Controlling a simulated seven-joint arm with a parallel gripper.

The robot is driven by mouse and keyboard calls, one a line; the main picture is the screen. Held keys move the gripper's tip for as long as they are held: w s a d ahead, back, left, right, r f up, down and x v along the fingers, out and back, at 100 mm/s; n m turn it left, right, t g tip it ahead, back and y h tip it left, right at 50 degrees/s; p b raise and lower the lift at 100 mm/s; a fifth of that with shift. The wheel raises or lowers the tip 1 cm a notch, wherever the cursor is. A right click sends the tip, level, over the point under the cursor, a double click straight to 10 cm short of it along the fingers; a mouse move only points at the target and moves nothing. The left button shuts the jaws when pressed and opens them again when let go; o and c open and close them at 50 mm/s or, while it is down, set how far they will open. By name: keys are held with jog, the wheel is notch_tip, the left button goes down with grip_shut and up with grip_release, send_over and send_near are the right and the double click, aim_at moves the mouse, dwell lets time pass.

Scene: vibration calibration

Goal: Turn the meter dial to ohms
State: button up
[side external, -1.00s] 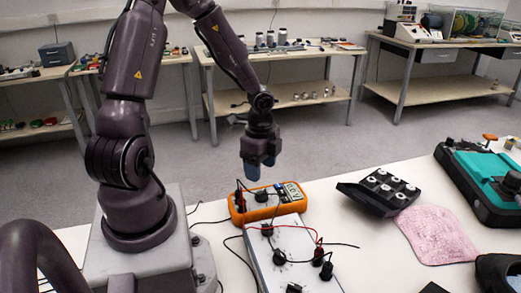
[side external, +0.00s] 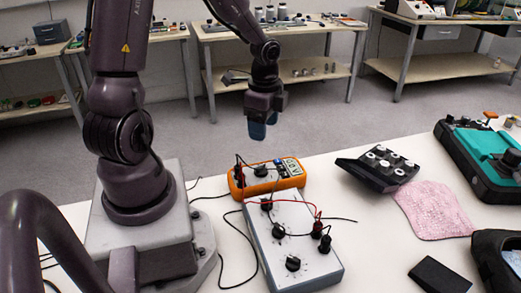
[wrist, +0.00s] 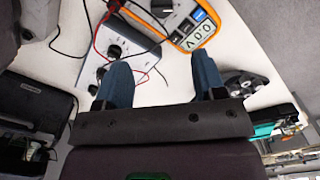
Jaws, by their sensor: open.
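The orange meter (side external: 237,188) lies on the white table, with a dark round dial (side external: 261,171) and a lit display (side external: 290,167). Its dial setting is too small to read. In the wrist view the meter (wrist: 203,37) is at the top, with its dial (wrist: 162,8) near the upper edge. My gripper (side external: 257,132) hangs above and behind the meter in the side view, clear of it. In the wrist view my gripper (wrist: 160,65) has its two blue fingers spread apart with nothing between them.
A grey-white knob box (side external: 305,262) stands in front of the meter, joined by red and black leads. A black tilted knob unit (side external: 378,168), pink cloth (side external: 433,210), teal-topped device (side external: 480,150) and black flat item (side external: 440,275) lie to the right.

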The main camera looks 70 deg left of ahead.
aim_at(261, 166)
jog(key=f+n, duration=0.4)
jog(key=n, duration=0.1)
jog(key=f+n, duration=0.4)
jog(key=n, duration=0.1)
jog(key=a+f+n, duration=0.1)
jog(key=f+n, duration=0.4)
jog(key=n, duration=0.1)
jog(key=shift+s, duration=0.2)
jog(key=c, duration=0.9)
